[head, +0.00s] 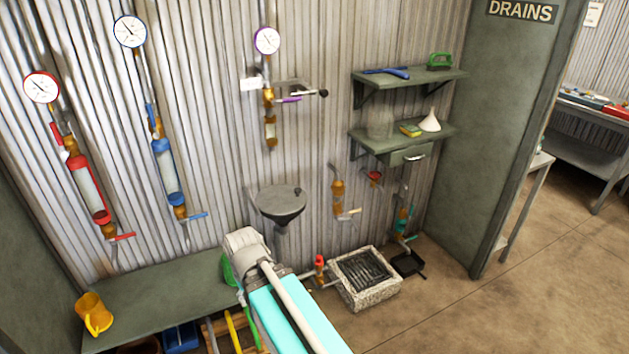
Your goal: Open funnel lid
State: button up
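A dark grey funnel (281,216) is fixed at the corrugated wall, with a pipe running down from it. A flat round lid (277,199) covers its top and looks shut. A small dark knob (298,191) stands at the lid's right edge. My arm, with a grey joint and a turquoise link, rises from the bottom of the picture, below and left of the funnel. The fingers of my gripper do not show.
A bench (165,298) with a yellow jug (93,313) runs along the wall at left. Gauges and valves line the wall. A stone-rimmed drain (364,277) lies below right.

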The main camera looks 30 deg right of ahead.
aim_at(277, 199)
jog(key=z, duration=0.35)
jog(key=i, duration=0.85)
jog(key=z, duration=0.45)
